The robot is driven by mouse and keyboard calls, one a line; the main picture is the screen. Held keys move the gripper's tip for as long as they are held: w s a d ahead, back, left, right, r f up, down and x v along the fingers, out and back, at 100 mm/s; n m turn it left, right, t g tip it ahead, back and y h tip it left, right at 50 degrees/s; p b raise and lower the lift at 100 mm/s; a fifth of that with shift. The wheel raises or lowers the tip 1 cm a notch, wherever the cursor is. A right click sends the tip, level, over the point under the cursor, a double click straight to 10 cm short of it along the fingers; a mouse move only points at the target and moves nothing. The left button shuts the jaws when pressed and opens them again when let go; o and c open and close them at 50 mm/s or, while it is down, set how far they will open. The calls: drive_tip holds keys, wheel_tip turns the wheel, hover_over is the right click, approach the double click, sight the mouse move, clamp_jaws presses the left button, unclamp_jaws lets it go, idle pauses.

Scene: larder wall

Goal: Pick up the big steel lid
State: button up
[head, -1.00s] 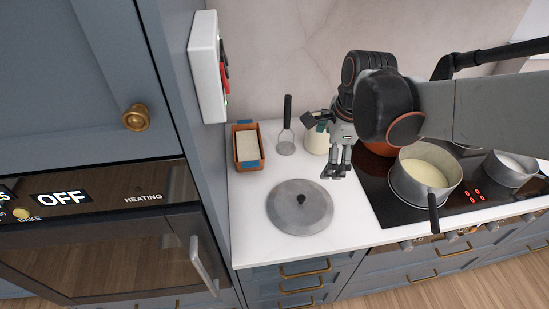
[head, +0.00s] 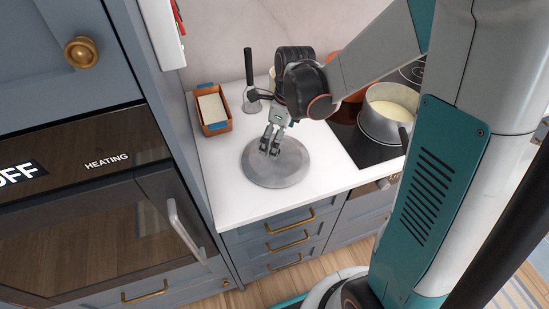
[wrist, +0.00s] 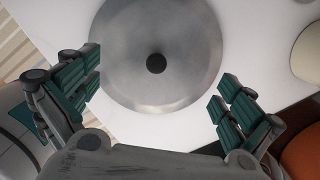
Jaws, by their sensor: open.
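The big steel lid (head: 276,172) lies flat on the white counter in the head view, a grey disc. My gripper (head: 270,150) is above it, in front of its knob in this view, so the knob is hidden there. In the wrist view the lid (wrist: 157,30) fills the upper middle, with its round black knob (wrist: 156,63) at the centre. My gripper's (wrist: 160,95) two green-padded fingers are spread wide and empty, one to each side below the knob. Nothing is between them but lid and counter.
An orange-brown box (head: 213,109) stands at the back left of the counter, near an upright dark-handled utensil (head: 249,85). A pot (head: 385,113) stands on the hob at right. The oven cabinet (head: 88,215) bounds the left side. The counter's front left is clear.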

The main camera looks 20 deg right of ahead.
sight(292, 163)
drive_tip(key=f, duration=0.2)
drive_tip(key=f+b, duration=0.2)
drive_tip(key=f, duration=0.1)
drive_tip(key=shift+a+f, duration=0.3)
drive_tip(key=shift+f, duration=0.05)
drive_tip(key=shift+r, duration=0.1)
drive_tip(key=c, duration=1.2)
drive_tip(key=shift+s, duration=0.2)
drive_tip(key=c, duration=0.8)
drive_tip(key=shift+c, duration=0.2)
